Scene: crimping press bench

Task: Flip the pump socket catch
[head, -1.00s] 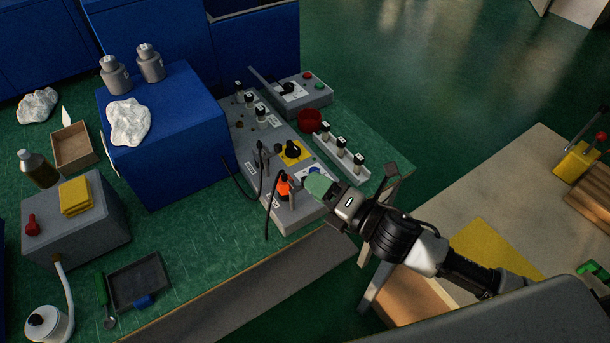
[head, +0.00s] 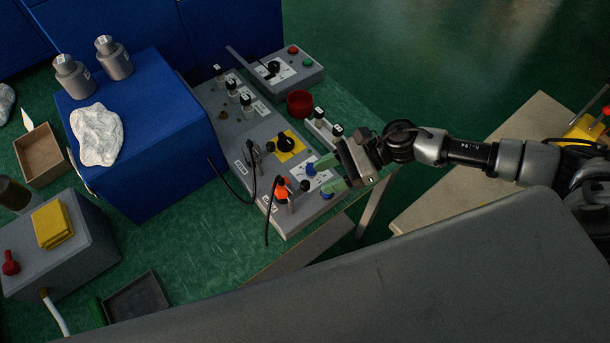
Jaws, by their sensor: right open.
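A sloped grey control panel (head: 235,130) lies on the green bench. Near its front end are an orange plug (head: 282,193) and a small metal lever by it, beside a white label too small to read. A second dark lever with a cable (head: 256,158) stands farther up-left beside another label. I cannot tell which socket is the pump's, or how its catch sits. My right gripper (head: 322,175) has green fingers spread apart over the panel's right front, near two blue knobs (head: 327,194), right of the orange plug. It holds nothing visible. My left gripper is not in view.
A black knob on a yellow plate (head: 285,142), a red cup (head: 300,103) and a rail of black-topped pegs (head: 320,123) are close by. A blue box (head: 145,150) stands left of the panel. A black cable loops in front of the levers.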

